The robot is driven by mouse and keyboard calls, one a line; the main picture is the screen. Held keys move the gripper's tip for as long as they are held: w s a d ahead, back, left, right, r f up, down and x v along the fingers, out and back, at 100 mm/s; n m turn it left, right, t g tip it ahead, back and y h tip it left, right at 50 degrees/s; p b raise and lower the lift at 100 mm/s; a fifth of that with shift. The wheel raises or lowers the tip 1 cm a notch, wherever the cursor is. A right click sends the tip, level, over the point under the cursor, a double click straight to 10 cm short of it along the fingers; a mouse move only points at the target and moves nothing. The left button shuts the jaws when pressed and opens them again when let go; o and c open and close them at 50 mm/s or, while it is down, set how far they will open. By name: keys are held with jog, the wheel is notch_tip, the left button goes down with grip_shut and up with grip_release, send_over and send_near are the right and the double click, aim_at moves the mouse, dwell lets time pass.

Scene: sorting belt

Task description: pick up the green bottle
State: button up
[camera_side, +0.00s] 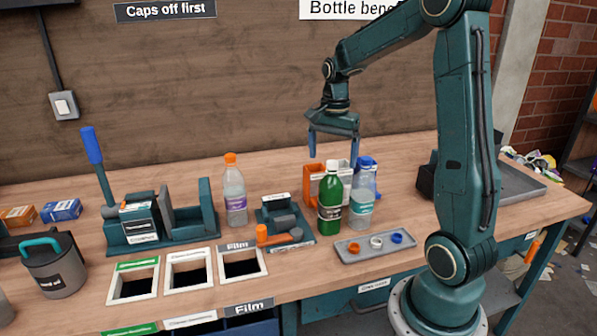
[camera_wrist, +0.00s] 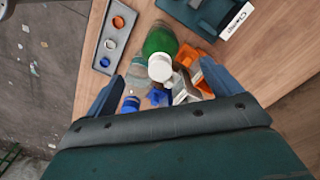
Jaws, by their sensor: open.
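The green bottle (camera_side: 330,205) stands upright on the bench in the side view, with a white cap and a dark label. In the wrist view the green bottle (camera_wrist: 160,41) shows from above, its white cap just beyond the space between the fingers. My gripper (camera_side: 331,153) is open and empty, pointing down, above and behind the bottle in the side view. Its blue fingers also show in the wrist view (camera_wrist: 165,85). A clear bottle with a blue cap (camera_side: 362,197) stands close on the right of the green bottle.
An orange box (camera_side: 312,183) is close behind the green bottle. A grey tray with cap rings (camera_side: 375,250) lies in front. A clear bottle with an orange cap (camera_side: 235,192) and a teal fixture (camera_side: 281,221) stand to the left. Three framed bench openings (camera_side: 188,275) are at the front left.

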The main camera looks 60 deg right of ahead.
aim_at(332, 162)
jog(key=shift+f, duration=1.55)
jog(key=shift+f, duration=0.15)
jog(key=shift+f, duration=2.45)
jog(key=shift+c, duration=0.4)
jog(key=c, duration=1.2)
